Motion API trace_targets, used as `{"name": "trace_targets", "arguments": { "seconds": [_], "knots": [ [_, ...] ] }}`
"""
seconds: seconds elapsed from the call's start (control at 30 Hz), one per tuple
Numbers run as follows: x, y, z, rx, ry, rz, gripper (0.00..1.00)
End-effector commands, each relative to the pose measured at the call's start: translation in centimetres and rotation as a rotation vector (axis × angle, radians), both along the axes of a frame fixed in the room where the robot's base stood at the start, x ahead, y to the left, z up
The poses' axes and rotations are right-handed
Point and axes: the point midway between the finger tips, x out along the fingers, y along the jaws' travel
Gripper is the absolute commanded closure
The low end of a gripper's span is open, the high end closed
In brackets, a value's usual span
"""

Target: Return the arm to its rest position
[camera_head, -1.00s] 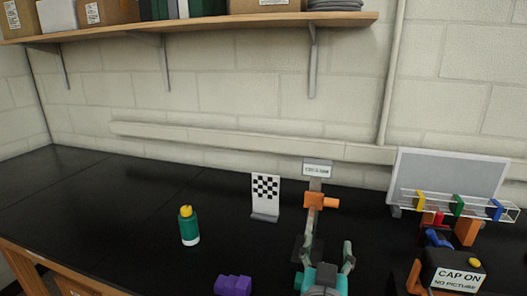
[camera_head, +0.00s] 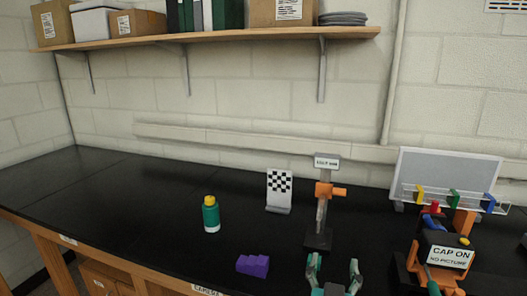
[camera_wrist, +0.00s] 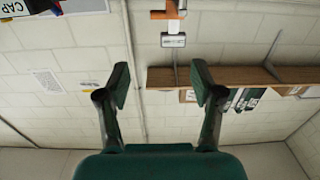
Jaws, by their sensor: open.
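My gripper (camera_head: 333,276) shows at the bottom of the head view, in front of an orange clamp stand (camera_head: 323,190). Its two teal fingers are spread apart with nothing between them. In the wrist view my gripper (camera_wrist: 160,88) is also open and empty, and the wall fills the space beyond the fingers. The wrist picture is upside down, with the shelf (camera_wrist: 225,76) and the stand's white label (camera_wrist: 173,40) beyond the fingertips. Most of my arm is out of the head view.
On the black bench (camera_head: 120,190) stand a green bottle (camera_head: 211,215), a checkered card (camera_head: 279,188) and a purple block (camera_head: 252,265). At right are a device with a "CAP ON" sign (camera_head: 450,257) and a clear rack (camera_head: 455,198). The bench's left side is clear.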

Motion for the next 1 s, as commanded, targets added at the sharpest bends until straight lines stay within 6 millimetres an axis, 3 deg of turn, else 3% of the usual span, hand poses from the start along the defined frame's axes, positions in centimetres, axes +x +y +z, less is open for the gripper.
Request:
{"name": "trace_targets", "arguments": {
  "seconds": [0.37,0.53,0.77,1.0],
  "knots": [
    [-1.7,-0.4,-4.8,-0.057,0.042,0.061,0.33],
    [-3.5,-0.7,-8.4,-0.091,0.075,0.108,0.33],
    [-7.9,-1.3,-14.5,-0.126,0.128,0.198,0.33],
    [-13.7,-1.9,-19.6,-0.128,0.176,0.273,0.33]
  ]
}}
